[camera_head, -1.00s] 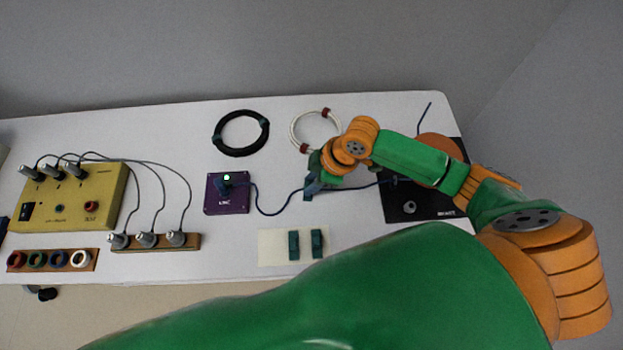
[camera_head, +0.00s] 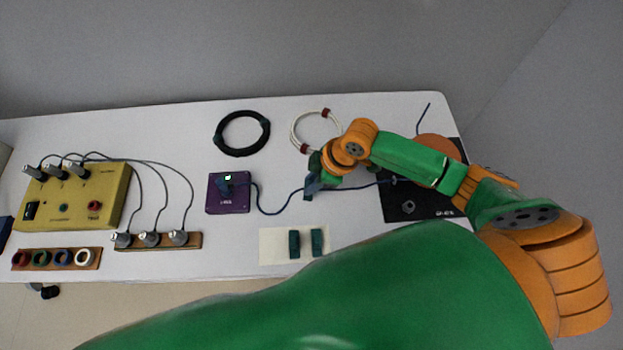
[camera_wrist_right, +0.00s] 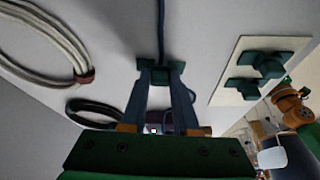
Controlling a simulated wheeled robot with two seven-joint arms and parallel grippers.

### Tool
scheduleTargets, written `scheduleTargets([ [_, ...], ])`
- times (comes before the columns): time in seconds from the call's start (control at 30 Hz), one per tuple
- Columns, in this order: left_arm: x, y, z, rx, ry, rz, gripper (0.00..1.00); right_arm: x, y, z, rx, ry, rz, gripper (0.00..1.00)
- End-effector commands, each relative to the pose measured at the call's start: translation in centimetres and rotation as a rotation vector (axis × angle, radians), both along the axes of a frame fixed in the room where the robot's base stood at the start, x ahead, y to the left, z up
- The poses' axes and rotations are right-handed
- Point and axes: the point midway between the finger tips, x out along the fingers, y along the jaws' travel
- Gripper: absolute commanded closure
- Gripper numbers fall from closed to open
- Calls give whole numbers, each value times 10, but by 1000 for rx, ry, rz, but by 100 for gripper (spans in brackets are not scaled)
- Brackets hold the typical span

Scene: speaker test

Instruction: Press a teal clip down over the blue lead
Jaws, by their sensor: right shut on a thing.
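The blue lead (camera_head: 275,211) runs in a wavy line from the purple board (camera_head: 228,205) to the black panel (camera_head: 425,206). My right gripper (camera_head: 312,187) is over the lead between them. In the right wrist view my right gripper (camera_wrist_right: 160,76) is shut on a teal clip (camera_wrist_right: 145,65). The clip lies across the line of the blue lead (camera_wrist_right: 161,25), which comes out on both sides of it. I cannot tell whether the clip is pressed fully down. Two more teal clips (camera_head: 294,244) (camera_head: 317,242) stand on a cream pad (camera_head: 270,248). My left gripper is not in view.
A black cable coil (camera_head: 217,134) and a white cable coil (camera_head: 294,132) lie at the back. A yellow box (camera_head: 80,205) with grey plugs stands at the left, with wooden strips (camera_head: 190,242) near it.

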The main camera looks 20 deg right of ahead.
Motion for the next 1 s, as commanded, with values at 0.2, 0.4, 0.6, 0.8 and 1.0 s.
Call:
scheduleTargets([
  [0.2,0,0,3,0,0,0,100,0,0,0,0,1,0,100],
  [0.4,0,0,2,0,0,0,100,0,0,-1,0,0,0,100],
  [0.6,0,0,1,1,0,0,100,0,0,-3,-1,1,0,100],
  [0.8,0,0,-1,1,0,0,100,0,0,-6,-1,1,0,100],
  [1.0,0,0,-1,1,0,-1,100,0,0,-6,-1,1,0,100],
])
